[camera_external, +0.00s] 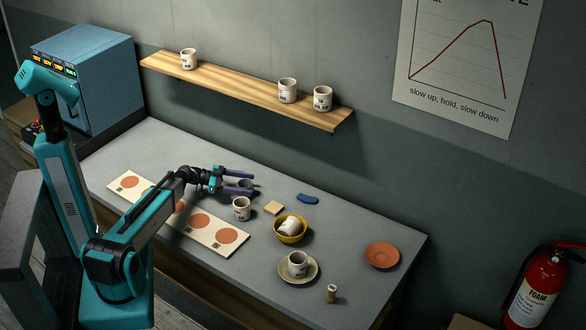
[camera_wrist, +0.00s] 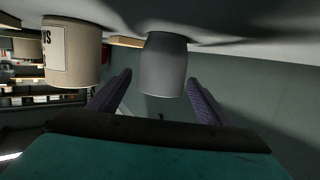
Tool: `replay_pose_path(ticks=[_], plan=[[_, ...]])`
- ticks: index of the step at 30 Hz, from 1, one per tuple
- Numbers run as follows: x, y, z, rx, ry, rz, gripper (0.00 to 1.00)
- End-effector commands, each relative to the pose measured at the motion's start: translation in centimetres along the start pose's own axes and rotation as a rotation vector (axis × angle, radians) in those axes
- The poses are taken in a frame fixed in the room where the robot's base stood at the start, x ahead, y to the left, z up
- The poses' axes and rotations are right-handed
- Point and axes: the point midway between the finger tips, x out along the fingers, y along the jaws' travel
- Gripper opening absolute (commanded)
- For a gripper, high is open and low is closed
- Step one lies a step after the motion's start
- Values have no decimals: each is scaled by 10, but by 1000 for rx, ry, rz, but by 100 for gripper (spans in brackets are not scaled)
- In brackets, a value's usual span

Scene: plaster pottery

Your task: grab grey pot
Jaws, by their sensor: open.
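The grey pot (camera_wrist: 163,66) is a small dark vessel, seen upside down against the table in the wrist view. In the external view the grey pot (camera_external: 246,184) is small and partly hidden by my fingers. My gripper (camera_external: 252,183) is open and level, low over the table, with its purple fingers on either side of the pot. In the wrist view the pot shows between the fingertips, with a gap on each side. How deep it sits between them is hard to tell.
A white labelled mug (camera_external: 242,209) stands close beside my gripper and also shows in the wrist view (camera_wrist: 72,52). A tan block (camera_external: 274,208), blue item (camera_external: 308,198), yellow bowl (camera_external: 291,230) with a white cup, and a mug on a saucer (camera_external: 314,271) lie to the right.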

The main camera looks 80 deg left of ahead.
Motion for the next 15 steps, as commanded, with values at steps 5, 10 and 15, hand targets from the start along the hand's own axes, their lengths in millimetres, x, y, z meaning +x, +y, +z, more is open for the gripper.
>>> replay_pose_path(ticks=[5, 10, 15], plan=[[0, 0, 0, 0, 0, 0, 58], [0, 0, 0, 0, 0, 0, 29], [0, 0, 0, 0, 0, 0, 26]])
